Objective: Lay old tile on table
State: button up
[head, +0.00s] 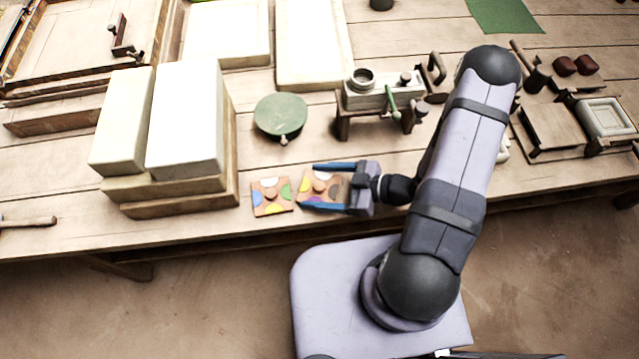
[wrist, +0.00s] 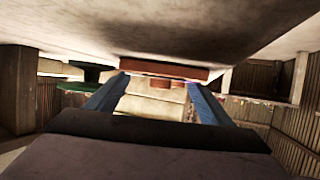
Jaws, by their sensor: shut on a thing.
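Two square terracotta tiles with coloured patches are near the table's front edge in the head view. One patterned tile (head: 321,187) is between the two blue fingers of my gripper (head: 309,186), which is shut on it. In the wrist view this tile (wrist: 165,69) shows edge-on between the fingertips, close to a broad pale surface. I cannot tell whether it touches the table (head: 190,228). The other patterned tile (head: 271,197) lies flat just left of the held one, with a small gap. I cannot tell which tile is the old one.
Tall pale blocks (head: 186,120) on wooden boards stand to the left. A green round disc (head: 281,116) lies behind the tiles, and a small press-like device (head: 377,95) stands behind my gripper. Bare table shows between the disc and the tiles.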

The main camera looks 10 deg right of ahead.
jog(key=o, duration=1.2)
jog(key=shift+f, duration=0.1)
jog(key=shift+d+r, duration=0.1)
jog(key=shift+r, duration=0.1)
jog(key=v, duration=1.2)
jog(key=shift+w, duration=0.1)
